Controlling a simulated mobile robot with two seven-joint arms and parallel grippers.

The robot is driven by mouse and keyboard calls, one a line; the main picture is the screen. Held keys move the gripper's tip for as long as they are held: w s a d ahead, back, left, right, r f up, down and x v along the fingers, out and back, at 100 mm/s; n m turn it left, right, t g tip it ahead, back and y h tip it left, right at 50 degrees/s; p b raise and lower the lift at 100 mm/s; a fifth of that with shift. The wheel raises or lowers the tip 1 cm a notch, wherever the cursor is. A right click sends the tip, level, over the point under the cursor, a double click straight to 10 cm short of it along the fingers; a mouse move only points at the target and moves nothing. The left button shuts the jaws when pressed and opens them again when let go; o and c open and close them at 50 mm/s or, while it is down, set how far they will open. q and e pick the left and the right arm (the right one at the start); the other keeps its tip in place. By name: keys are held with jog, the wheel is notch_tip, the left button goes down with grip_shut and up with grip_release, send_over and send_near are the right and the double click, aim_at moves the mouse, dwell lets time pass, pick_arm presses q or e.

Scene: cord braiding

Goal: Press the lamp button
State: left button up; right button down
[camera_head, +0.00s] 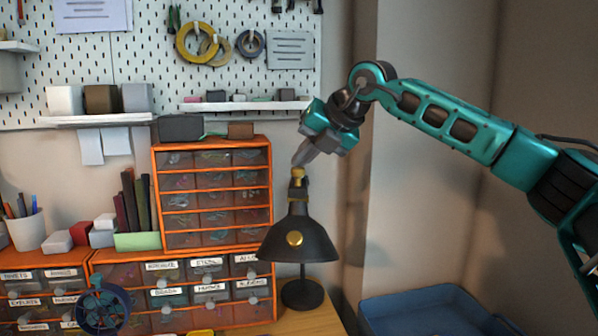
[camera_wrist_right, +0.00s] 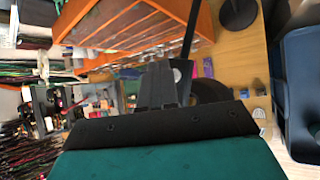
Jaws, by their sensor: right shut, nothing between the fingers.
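A black desk lamp (camera_head: 310,244) stands at the right end of the bench, its shade facing down over a round base. A round brass button-like disc (camera_head: 294,238) sits on the front of the shade, and a brass fitting (camera_head: 297,174) tops it. My right gripper (camera_head: 299,159) is shut and empty, pointing down and left just above the brass fitting; I cannot tell if they touch. In the right wrist view the closed fingers (camera_wrist_right: 158,85) show, and the lamp's base (camera_wrist_right: 238,13) lies at the upper right. My left gripper is out of view.
An orange drawer cabinet (camera_head: 212,171) stands left of the lamp, on labelled orange drawer units. A shelf (camera_head: 245,105) on the pegboard is near my right gripper. A blue bin (camera_head: 425,305) is at lower right. A round blue object (camera_head: 103,305) shows at lower left.

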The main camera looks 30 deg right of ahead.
jog(key=shift+r, duration=0.2)
notch_tip(320, 180, up, 6)
jog(key=p, duration=0.4)
jog(key=shift+f, duration=0.1)
dwell(0.3)
